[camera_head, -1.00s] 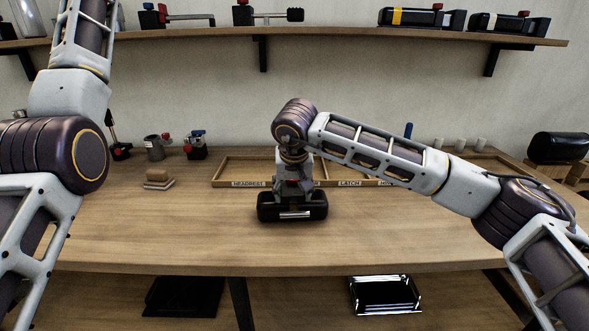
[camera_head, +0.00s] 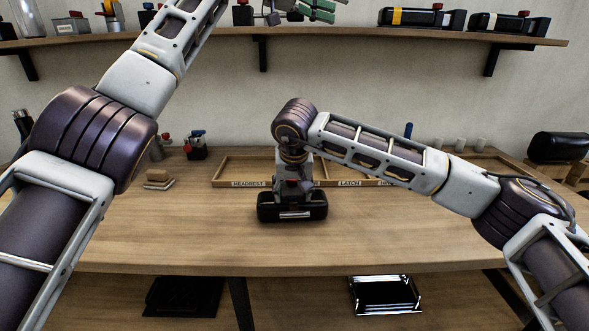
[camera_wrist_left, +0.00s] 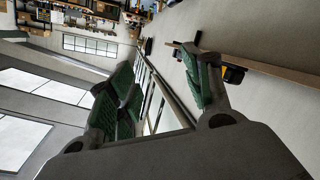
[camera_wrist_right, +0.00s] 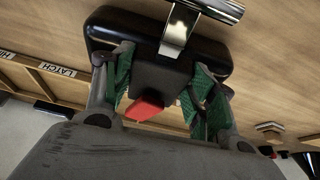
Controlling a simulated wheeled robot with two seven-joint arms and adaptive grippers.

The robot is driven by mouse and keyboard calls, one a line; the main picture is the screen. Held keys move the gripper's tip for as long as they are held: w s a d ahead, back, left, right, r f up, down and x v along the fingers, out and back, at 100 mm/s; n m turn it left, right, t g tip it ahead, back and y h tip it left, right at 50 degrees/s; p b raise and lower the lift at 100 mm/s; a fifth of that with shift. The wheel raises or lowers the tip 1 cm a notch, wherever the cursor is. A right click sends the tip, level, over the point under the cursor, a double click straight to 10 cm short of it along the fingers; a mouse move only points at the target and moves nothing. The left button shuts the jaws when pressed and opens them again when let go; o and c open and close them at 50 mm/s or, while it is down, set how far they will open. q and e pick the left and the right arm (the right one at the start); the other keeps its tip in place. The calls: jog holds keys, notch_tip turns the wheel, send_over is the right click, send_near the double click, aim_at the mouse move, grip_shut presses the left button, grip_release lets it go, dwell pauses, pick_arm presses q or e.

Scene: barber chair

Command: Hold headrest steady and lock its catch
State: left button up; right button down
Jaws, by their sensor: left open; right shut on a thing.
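The headrest (camera_head: 280,211), a black padded block, sits on the bench in the middle of the head view. My right gripper (camera_head: 292,185) reaches down onto it from above. In the right wrist view, its green-padded fingers (camera_wrist_right: 163,85) are shut on the black middle part of the headrest (camera_wrist_right: 107,30). A red catch (camera_wrist_right: 144,109) sticks out between the fingers, and a chrome bar (camera_wrist_right: 176,30) runs out the far side. Whether the catch is locked I cannot tell. My left gripper (camera_head: 300,10) is raised at the shelf's height, open and empty; its spread fingers also show in the left wrist view (camera_wrist_left: 160,95).
A wooden tray (camera_head: 225,172) with labelled sections lies behind the headrest. A wall shelf (camera_head: 350,42) holds several devices. The bench front is clear.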

pick_arm(q)
notch_tip(320, 180, down, 10)
jog(key=d+n+y, duration=0.1)
jog(key=d+y, duration=0.1)
jog(key=y, duration=0.2)
jog(key=a+f+n+g+y, duration=0.1)
jog(key=a+f+n+y, duration=0.2)
jog(key=f, duration=0.6)
jog(key=s+a+f+n+g+y, duration=0.1)
jog(key=a+f+n+y, duration=0.1)
jog(key=a+f+y, duration=0.4)
notch_tip(320, 180, down, 4)
jog(key=shift+s+a+r+n+g+y, duration=0.3)
jog(key=shift+a+n+y, duration=0.1)
jog(key=shift+y, duration=0.7)
jog(key=shift+f, duration=0.25)
jog(key=shift+f, duration=5.85)
jog(key=c, duration=1)
jog(key=shift+c, duration=0.2)
